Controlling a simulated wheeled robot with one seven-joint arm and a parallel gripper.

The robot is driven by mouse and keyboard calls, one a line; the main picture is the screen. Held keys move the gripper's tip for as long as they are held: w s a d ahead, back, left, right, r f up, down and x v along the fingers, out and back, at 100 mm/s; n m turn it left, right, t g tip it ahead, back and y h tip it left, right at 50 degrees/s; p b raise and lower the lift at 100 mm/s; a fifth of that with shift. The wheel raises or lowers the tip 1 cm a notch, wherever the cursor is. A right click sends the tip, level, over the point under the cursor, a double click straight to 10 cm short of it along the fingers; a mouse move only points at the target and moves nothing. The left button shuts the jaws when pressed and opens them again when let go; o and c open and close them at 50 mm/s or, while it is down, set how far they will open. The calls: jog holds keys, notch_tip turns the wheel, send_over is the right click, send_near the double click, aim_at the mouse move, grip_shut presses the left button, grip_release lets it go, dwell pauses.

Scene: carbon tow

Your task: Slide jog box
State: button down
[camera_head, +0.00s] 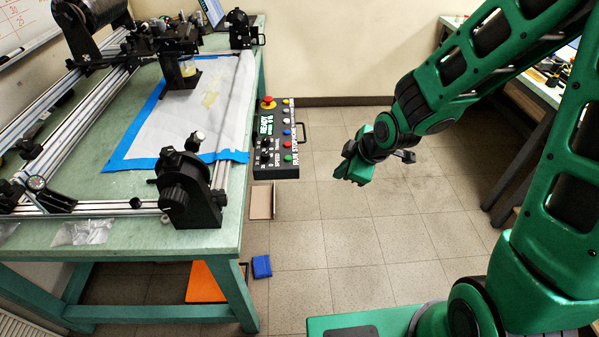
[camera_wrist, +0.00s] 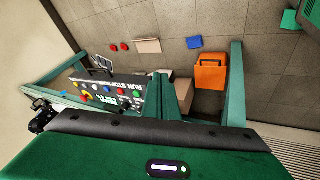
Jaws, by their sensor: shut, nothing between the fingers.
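The jog box (camera_head: 276,150) is a black control box at the right edge of the green table in the head view. It has a red knob on a yellow ring at its far end, a column of coloured buttons, white lettering and a small display. In the wrist view the jog box (camera_wrist: 112,92) shows left of centre, seen at a slant. My gripper (camera_head: 352,170) is to the right of the jog box in the head view, over the floor and apart from it. It is shut and holds nothing. In the wrist view its fingertips cannot be made out.
The green table (camera_head: 110,185) carries metal rails, black fixtures and a white sheet (camera_head: 215,100) edged with blue tape. An orange bin (camera_wrist: 210,72), a blue box (camera_head: 262,266) and a cardboard piece (camera_head: 262,201) lie low near the table. Open tiled floor lies right of the table.

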jog(key=a+f+n+y, duration=0.2)
jog(key=a+n, duration=0.1)
jog(key=a, duration=0.4)
send_near(293, 177)
notch_tip(293, 177, down, 3)
jog(key=s+a, duration=0.2)
jog(key=shift+w+f, duration=0.2)
jog(key=shift+w, duration=1.75)
